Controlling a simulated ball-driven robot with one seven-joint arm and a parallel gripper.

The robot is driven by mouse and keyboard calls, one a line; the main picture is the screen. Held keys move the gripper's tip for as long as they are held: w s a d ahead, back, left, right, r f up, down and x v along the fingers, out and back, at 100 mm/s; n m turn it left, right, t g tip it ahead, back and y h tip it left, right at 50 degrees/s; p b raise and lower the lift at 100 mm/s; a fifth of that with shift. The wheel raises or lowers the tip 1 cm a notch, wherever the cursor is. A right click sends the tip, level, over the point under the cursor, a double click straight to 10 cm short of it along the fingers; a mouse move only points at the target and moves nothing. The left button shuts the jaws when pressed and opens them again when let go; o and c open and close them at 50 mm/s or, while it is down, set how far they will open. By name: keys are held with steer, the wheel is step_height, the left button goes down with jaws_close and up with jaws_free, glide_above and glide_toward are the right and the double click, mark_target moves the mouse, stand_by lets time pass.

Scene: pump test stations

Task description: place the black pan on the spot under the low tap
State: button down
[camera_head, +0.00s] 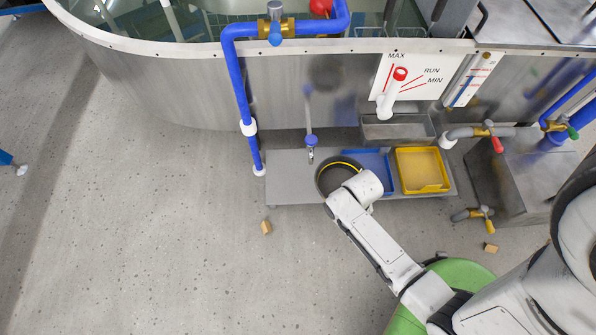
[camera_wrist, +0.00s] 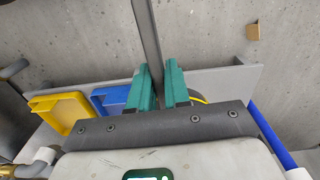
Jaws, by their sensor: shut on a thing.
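The black pan (camera_head: 337,176), round with a yellow line inside its rim, is over the left part of the low grey shelf, left of the blue tray. I cannot tell whether it touches the shelf. My gripper (camera_wrist: 158,88) has green fingers shut on a long dark grey bar, apparently the pan's handle, which runs up in the wrist view; the pan's body there is mostly hidden behind my gripper. The low tap (camera_head: 311,150), with a blue knob, stands just behind and left of the pan in the head view. My arm covers the pan's right side; no marked spot shows.
The blue tray (camera_head: 374,163) and yellow tray (camera_head: 422,188) lie on the shelf (camera_head: 285,190) right of the pan. A blue pipe (camera_head: 238,90) comes down at the shelf's left end. The steel tank (camera_head: 190,95) stands behind. Small brown blocks (camera_head: 265,227) lie on the floor.

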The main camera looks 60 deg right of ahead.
steer(key=w+d+f+b, duration=0.1)
steer(key=w+f+b, duration=0.9)
steer(key=w+f, duration=0.3)
steer(key=shift+w+d+b, duration=0.3)
steer(key=shift+d+b, duration=0.05)
steer(key=shift+b, duration=0.05)
steer(key=shift+f, duration=0.15)
steer(key=shift+f, duration=0.15)
steer(key=c, duration=1.1)
jaws_free()
